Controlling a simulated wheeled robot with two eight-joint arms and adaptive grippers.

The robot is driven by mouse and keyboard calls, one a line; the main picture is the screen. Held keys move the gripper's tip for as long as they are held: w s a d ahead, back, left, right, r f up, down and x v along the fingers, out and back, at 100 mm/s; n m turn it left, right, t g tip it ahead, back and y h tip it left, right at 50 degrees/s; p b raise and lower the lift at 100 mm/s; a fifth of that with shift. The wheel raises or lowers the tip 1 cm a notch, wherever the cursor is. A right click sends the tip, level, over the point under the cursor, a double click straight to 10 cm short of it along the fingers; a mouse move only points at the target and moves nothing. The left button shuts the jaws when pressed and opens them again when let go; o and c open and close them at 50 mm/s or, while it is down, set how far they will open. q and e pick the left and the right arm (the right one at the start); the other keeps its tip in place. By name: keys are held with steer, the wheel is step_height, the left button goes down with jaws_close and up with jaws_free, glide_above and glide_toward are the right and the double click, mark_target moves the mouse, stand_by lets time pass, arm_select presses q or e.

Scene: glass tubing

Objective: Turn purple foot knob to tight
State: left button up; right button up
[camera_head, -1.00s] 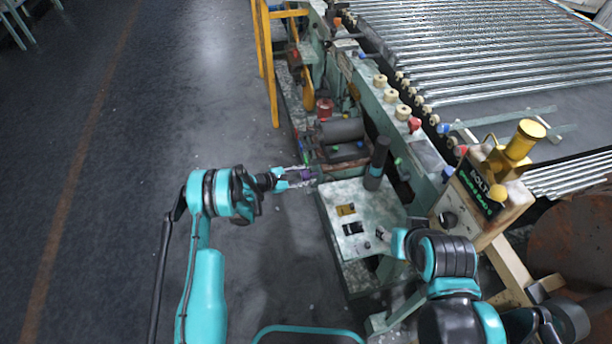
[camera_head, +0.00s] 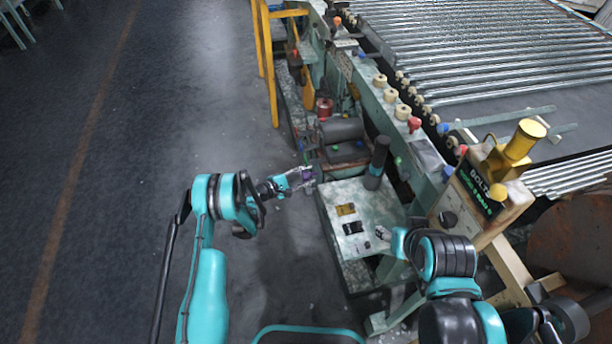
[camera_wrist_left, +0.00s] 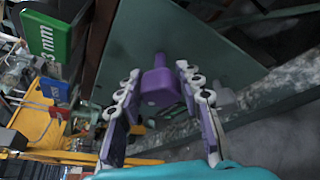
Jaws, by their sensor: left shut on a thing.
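The purple foot knob (camera_wrist_left: 160,86) sits between the two fingers of my left gripper in the left wrist view. It also shows as a small purple spot (camera_head: 306,173) at the machine's near left side in the head view. My left gripper (camera_head: 303,177) is shut on the knob, with a finger on each side of it in the left wrist view (camera_wrist_left: 160,92). My right gripper (camera_head: 383,234) shows only slightly above the green box, mostly hidden behind its own arm. Its jaws are not clear.
A green machine box (camera_head: 335,215) with a black post (camera_head: 377,160) stands right of the left gripper. A control panel (camera_head: 478,195) with a yellow cylinder (camera_head: 524,140) is at the right. The glass tubing (camera_head: 480,45) lies behind. The floor at the left is clear.

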arm_select(q)
steer(key=o, duration=1.2)
steer(key=shift+v, duration=3.7)
steer(key=shift+c, duration=0.2)
